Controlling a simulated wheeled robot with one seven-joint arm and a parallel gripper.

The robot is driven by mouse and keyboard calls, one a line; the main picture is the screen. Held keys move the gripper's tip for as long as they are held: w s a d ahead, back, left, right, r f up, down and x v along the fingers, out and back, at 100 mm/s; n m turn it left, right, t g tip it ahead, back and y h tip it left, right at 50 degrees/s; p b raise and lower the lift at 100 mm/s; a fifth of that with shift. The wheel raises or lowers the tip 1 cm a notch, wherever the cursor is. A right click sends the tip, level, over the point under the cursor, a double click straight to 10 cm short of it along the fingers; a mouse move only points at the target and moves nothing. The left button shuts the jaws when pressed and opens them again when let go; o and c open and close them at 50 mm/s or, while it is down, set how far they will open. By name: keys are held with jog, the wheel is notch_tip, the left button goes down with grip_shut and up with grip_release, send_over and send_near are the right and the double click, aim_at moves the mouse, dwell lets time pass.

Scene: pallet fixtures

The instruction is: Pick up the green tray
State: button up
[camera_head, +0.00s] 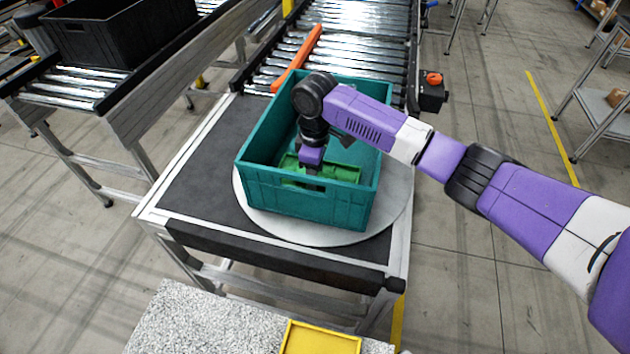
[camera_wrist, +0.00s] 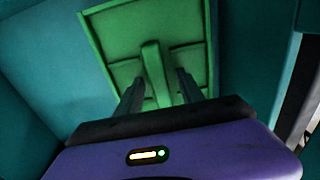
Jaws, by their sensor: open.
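The green tray (camera_head: 343,172) lies inside a teal crate (camera_head: 320,207). In the wrist view the green tray (camera_wrist: 110,27) shows a raised bar across its middle. My gripper (camera_wrist: 160,85) is open, with one finger on each side of this bar. Whether the fingers touch the bar cannot be told. In the head view my gripper (camera_head: 311,168) reaches down into the crate over the tray, and my arm hides part of the tray.
The crate stands on a round grey plate (camera_head: 395,205) on a dark table (camera_head: 200,190). A roller conveyor (camera_head: 365,50) with an orange bar (camera_head: 297,58) lies behind it. A black crate (camera_head: 115,40) is at upper left. A yellow tray (camera_head: 320,340) is in front. The crate walls surround my gripper closely.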

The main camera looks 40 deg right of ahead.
grip_shut()
jog(key=shift+r, duration=0.2)
